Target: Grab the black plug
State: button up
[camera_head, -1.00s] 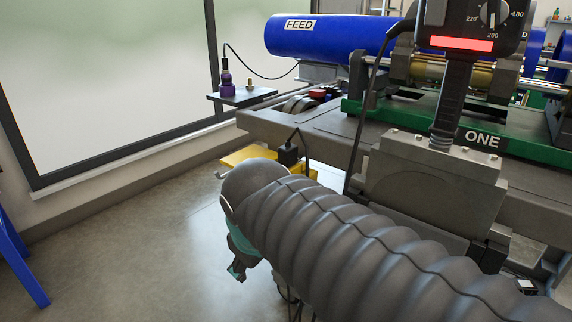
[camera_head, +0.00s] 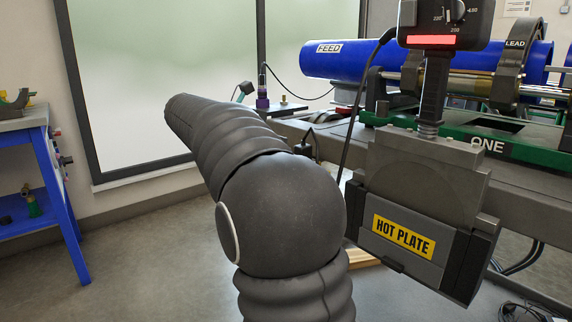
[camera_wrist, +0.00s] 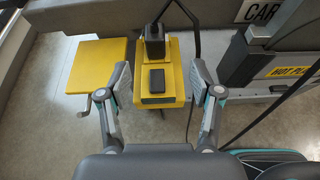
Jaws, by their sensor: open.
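The black plug (camera_wrist: 154,44) is a dark block with a black cable rising from it. It stands at the far end of the top of a yellow box (camera_wrist: 147,101) in the wrist view. In the head view the plug (camera_head: 303,148) is partly hidden behind my arm. My gripper (camera_wrist: 158,73) is open and empty. Its two fingers spread to the left and right of the yellow box, and the plug lies beyond the fingertips, roughly centred between them. A flat black rectangle (camera_wrist: 156,78) lies on the box top nearer to me.
A yellow plate (camera_wrist: 97,66) lies left of the box. The hot plate unit (camera_head: 405,235) and its cable are on the right. A purple connector (camera_head: 262,100) stands on the cart beyond my arm. A blue bench (camera_head: 63,205) is at the far left. Floor is clear between.

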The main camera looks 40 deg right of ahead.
aim_at(298, 146)
jog(key=x, duration=0.4)
jog(key=b+x, duration=0.1)
jog(key=x, duration=0.3)
jog(key=b+x, duration=0.1)
jog(key=x, duration=0.4)
jog(key=shift+w+f, duration=0.2)
jog(key=shift+w, duration=0.15)
grip_shut()
